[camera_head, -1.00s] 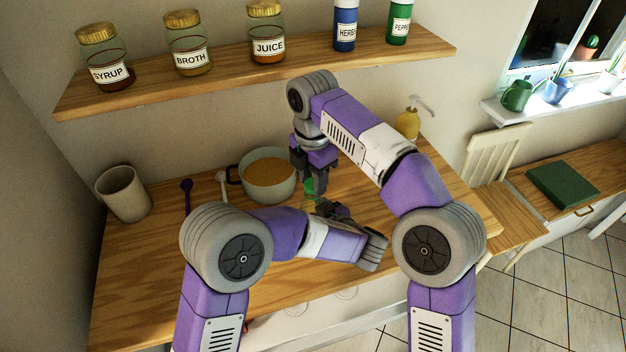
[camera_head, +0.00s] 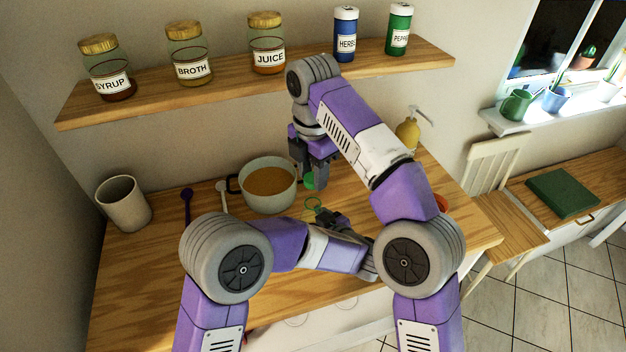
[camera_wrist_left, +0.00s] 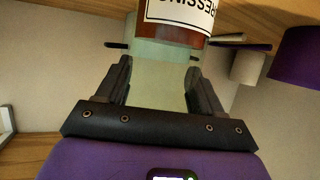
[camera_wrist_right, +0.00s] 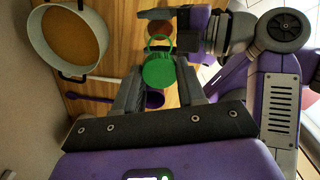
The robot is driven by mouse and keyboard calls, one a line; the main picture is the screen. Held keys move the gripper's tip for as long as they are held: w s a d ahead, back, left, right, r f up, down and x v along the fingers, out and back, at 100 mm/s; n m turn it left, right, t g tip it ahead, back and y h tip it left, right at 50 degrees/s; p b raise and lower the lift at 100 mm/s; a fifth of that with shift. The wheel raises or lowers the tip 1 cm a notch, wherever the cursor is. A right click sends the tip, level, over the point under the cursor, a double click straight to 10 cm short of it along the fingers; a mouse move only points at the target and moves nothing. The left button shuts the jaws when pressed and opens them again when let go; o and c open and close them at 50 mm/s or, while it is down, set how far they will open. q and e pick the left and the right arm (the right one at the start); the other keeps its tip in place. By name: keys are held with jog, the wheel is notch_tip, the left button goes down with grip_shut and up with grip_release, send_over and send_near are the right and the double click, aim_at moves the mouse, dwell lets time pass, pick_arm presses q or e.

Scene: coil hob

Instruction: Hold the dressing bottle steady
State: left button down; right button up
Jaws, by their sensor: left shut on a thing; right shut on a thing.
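The dressing bottle (camera_wrist_left: 180,14) is clear, with a white label and red-brown contents, shown upside down in the left wrist view. My left gripper (camera_wrist_left: 160,80) is shut on its clear part. In the head view the bottle's green-ringed mouth (camera_head: 313,203) shows beside my left gripper (camera_head: 328,217); most of its body is hidden. My right gripper (camera_head: 313,173) is shut on a green cap (camera_head: 310,182), held above the mouth and apart from it. The cap (camera_wrist_right: 158,73) also shows in the right wrist view, beside the green ring (camera_wrist_right: 158,40).
A pot of orange-brown contents (camera_head: 269,184) stands left of my grippers. A cup (camera_head: 123,203), a purple spoon (camera_head: 187,205) and a pale spoon (camera_head: 222,193) are further left. A yellow pump bottle (camera_head: 408,135) stands behind my right arm. Jars line the shelf (camera_head: 220,82) above.

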pick_arm(q)
jog(key=shift+c, duration=0.3)
grip_release()
